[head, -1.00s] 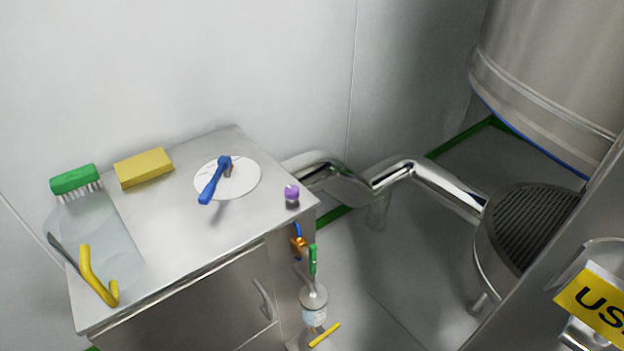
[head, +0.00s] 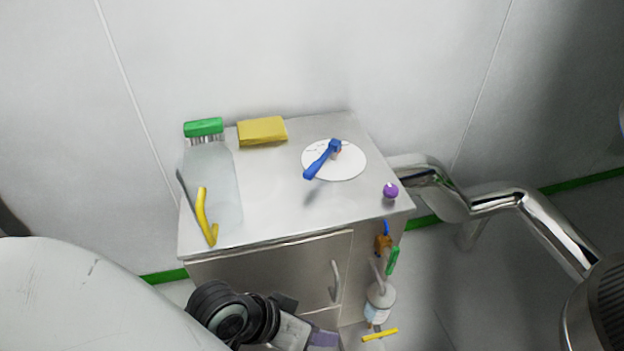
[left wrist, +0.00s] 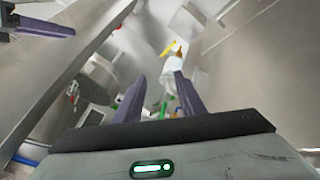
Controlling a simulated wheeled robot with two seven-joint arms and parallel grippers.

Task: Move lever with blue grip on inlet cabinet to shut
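The lever with the blue grip (head: 318,164) stands on a round white plate (head: 350,166) on top of the steel inlet cabinet (head: 275,215). Its grip points toward the front left; the plate's markings are too small to read. My left gripper (head: 322,338) is at the bottom edge of the head view, low in front of the cabinet and well away from the lever. In the left wrist view its two purple fingers (left wrist: 160,90) are apart with nothing held between them. A purple finger like mine (left wrist: 45,27) shows at the upper left there, seemingly my right gripper.
A door handle (head: 336,282) sticks out in front. A steel pipe (head: 500,199) runs right.

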